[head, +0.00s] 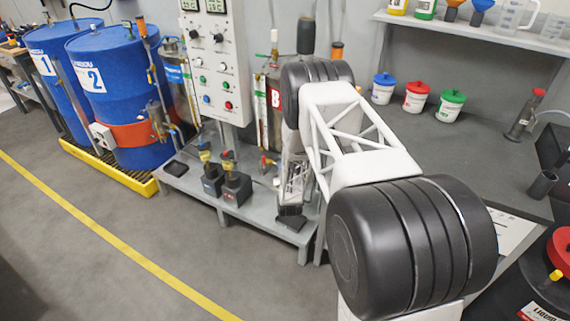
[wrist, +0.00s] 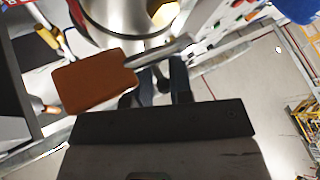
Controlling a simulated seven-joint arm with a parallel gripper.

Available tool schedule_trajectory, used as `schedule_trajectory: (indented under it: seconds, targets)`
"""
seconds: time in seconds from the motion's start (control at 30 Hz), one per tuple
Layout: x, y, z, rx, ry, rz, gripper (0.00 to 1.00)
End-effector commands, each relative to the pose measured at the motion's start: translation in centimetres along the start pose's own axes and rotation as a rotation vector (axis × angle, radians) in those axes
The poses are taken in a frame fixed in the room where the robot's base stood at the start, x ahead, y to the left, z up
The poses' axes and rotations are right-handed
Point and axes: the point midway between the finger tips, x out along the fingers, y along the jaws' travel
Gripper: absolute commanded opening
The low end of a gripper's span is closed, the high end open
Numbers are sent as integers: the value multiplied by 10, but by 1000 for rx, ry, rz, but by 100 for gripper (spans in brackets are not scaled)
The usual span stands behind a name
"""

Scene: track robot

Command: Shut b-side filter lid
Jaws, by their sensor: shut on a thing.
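The b-side vessel (head: 274,97), a metal cylinder with a red "B" label, stands right of the control panel, partly hidden by my arm. In the wrist view a shiny round metal body (wrist: 128,14) lies just beyond my gripper (wrist: 155,88). A flat orange-brown piece (wrist: 94,80) with a metal stem (wrist: 160,54) crosses in front of the fingertips. My dark fingers are close together at that stem and appear shut on it. I cannot tell for certain which part is the filter lid. My forearm hides much of this area in the head view.
Two blue drums (head: 112,75) stand on a yellow spill tray (head: 110,170) at left. The control panel (head: 213,60) is close to the left of my arm. Two small pumps (head: 236,188) sit on the low grey platform (head: 185,188). The workbench (head: 465,140) holds several lidded tubs.

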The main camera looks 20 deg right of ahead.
Motion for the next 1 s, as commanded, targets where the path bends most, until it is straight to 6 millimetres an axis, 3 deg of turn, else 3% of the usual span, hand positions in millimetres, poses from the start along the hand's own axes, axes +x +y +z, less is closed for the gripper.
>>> schedule_trajectory:
  seconds: [0.33, 0.37, 0.47, 0.77, 1.0]
  targets:
    - [6, 0, -3, -1, 10, 3, 0]
    - [6, 0, -3, -1, 10, 3, 24]
    - [6, 1, -3, -2, 10, 4, 39]
    - [5, 3, -2, -2, 8, 7, 39]
    - [-11, 2, -1, -3, 6, 5, 39]
